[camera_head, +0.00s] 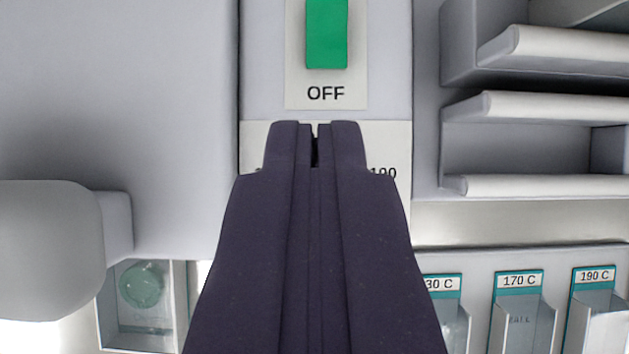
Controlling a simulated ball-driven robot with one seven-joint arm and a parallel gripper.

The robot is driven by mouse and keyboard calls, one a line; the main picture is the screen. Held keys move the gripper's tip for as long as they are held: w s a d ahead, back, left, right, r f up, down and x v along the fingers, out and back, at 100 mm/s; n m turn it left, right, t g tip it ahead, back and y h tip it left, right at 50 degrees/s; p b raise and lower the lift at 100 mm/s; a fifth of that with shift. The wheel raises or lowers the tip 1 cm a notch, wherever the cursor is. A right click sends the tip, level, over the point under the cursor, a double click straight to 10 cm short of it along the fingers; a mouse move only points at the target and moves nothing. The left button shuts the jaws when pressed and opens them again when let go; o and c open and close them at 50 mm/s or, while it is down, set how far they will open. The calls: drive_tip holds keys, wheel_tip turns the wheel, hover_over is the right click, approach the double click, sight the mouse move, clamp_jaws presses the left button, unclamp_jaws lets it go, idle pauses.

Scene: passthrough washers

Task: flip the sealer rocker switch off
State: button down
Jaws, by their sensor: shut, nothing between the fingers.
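The sealer rocker switch (326,35) is a green rocker at the top middle of the head camera view. Its upper end is cut off by the frame edge. It sits on a pale plate (296,92) with the word OFF printed below the rocker. Which way the rocker is tipped I cannot tell. My gripper (315,130) is dark, shut and empty. Its fingertips show just below the OFF label, in front of a second pale label that they mostly hide. The tips appear apart from the rocker.
A rounded grey block (50,250) juts out at the left. Grey shelves (550,105) stand at the upper right. Slots labelled 170 C (519,282) and 190 C (594,277) line the lower right. A small case with a green disc (143,284) is at the lower left.

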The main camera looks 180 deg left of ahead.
drive_tip(key=s+r, duration=0.1)
drive_tip(key=s, duration=0.1)
drive_tip(key=s+r, duration=0.1)
drive_tip(key=s, duration=0.1)
drive_tip(key=shift+r, duration=0.35)
wheel_tip(320, 180, up, 23)
drive_tip(key=s+t+b, duration=0.3)
drive_tip(key=t+b, duration=0.2)
drive_tip(key=b, duration=0.3)
drive_tip(key=s+r+t+b, duration=0.3)
drive_tip(key=s+r+b, duration=0.1)
drive_tip(key=s+r, duration=1)
wheel_tip(320, 180, up, 4)
drive_tip(key=shift+s+d+f+t, duration=0.2)
drive_tip(key=shift+s+d+t, duration=0.05)
drive_tip(key=shift+s+t, duration=0.05)
